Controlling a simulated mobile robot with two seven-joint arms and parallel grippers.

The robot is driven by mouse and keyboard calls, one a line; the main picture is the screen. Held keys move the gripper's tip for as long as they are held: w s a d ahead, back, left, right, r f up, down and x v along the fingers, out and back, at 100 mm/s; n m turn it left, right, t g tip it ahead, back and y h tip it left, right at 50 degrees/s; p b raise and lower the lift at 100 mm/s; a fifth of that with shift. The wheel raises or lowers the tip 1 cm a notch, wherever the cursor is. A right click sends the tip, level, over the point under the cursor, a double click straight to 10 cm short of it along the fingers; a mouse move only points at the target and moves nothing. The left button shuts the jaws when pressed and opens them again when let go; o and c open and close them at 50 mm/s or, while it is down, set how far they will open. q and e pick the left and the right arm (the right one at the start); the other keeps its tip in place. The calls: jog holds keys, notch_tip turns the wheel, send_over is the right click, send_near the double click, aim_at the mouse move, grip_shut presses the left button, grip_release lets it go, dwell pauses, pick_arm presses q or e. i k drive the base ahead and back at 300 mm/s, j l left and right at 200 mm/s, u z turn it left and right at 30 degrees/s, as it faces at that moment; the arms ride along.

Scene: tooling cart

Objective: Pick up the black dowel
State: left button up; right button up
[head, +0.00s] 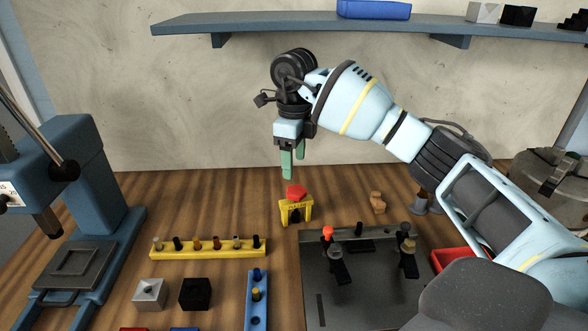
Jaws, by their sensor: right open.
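A yellow rack (208,254) lies on the wooden bench at left centre with several short upright pegs in it. Black or very dark dowels stand near its left end (177,243) and at its right end (256,243). I cannot tell which is the one meant. My right gripper (293,165) hangs fingers down, its green fingers apart with nothing between them. It is above and behind a yellow stand, to the right of and beyond the rack. My left gripper is not in view.
The yellow stand (297,211) carries a red piece (296,192). A blue rack (256,312), a silver block (149,293) and a black block (195,293) lie in front. A dark plate (345,290) with clamps is at right. A blue press (85,200) stands left.

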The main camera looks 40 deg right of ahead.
aim_at(359, 224)
jog(key=k+j, duration=0.8)
jog(key=k, duration=0.05)
